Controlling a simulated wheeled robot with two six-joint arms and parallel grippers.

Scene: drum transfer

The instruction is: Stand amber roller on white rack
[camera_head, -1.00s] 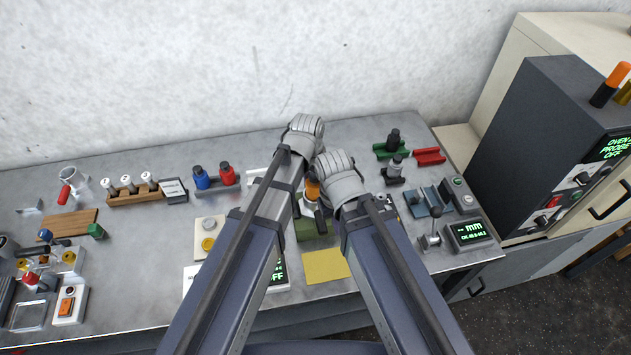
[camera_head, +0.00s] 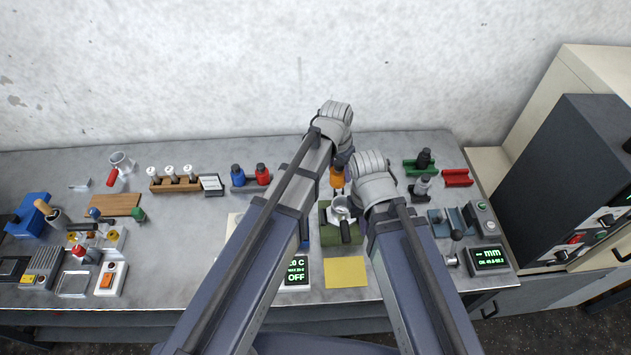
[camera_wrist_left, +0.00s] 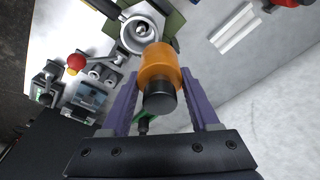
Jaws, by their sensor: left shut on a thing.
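The amber roller (camera_head: 337,179) is an orange cylinder with a dark end. It also shows large in the left wrist view (camera_wrist_left: 159,67), between the purple fingers of my left gripper (camera_wrist_left: 157,85), which is shut on it. In the head view my left gripper (camera_head: 338,163) is mostly hidden by its own wrist. My right gripper (camera_head: 368,181) is beside it, lower and to the right; its jaws are hidden. A white grooved piece, seemingly the white rack (camera_wrist_left: 235,29), lies apart from the roller in the left wrist view; my left arm hides it in the head view.
A metal cup (camera_head: 343,205) stands on a green block (camera_head: 328,236) just below the roller. Blue and red bottles (camera_head: 262,174) stand to the left. Green and red cradles (camera_head: 457,178) lie right. A yellow sheet (camera_head: 346,272) lies in front.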

